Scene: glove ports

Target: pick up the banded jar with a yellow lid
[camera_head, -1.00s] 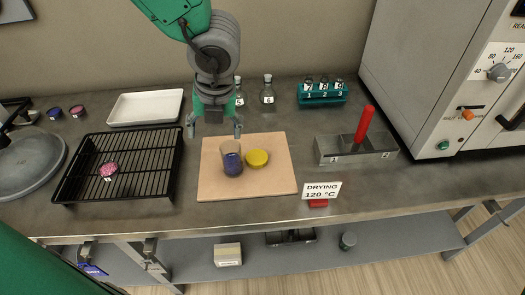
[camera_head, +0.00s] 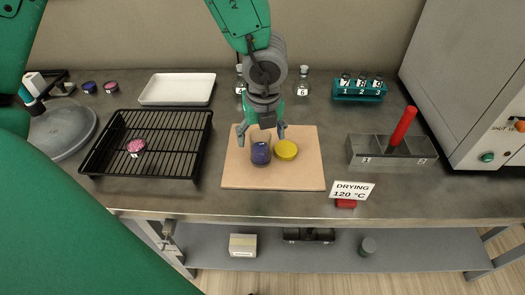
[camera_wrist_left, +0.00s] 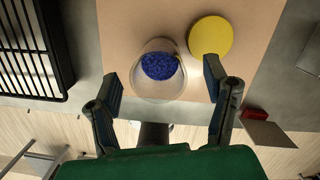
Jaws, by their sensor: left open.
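A clear jar (camera_head: 261,153) with blue contents stands upright and open on a tan board; no bands can be made out on it. A round yellow lid (camera_head: 285,149) lies flat on the board just right of it. In the left wrist view the jar (camera_wrist_left: 158,82) shows its blue fill from above, and the yellow lid (camera_wrist_left: 211,36) is at the upper right. My left gripper (camera_head: 261,131) is open above the jar, its fingers on either side of it. The right finger is close to the lid. My right gripper is not in view.
The tan board (camera_head: 238,178) lies on a grey bench. A black wire rack (camera_head: 177,145) stands left, a white tray (camera_head: 178,88) behind it. A metal box (camera_head: 362,150) with a red handle (camera_head: 403,128) stands right. A drying sign (camera_head: 352,190) is at the front edge.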

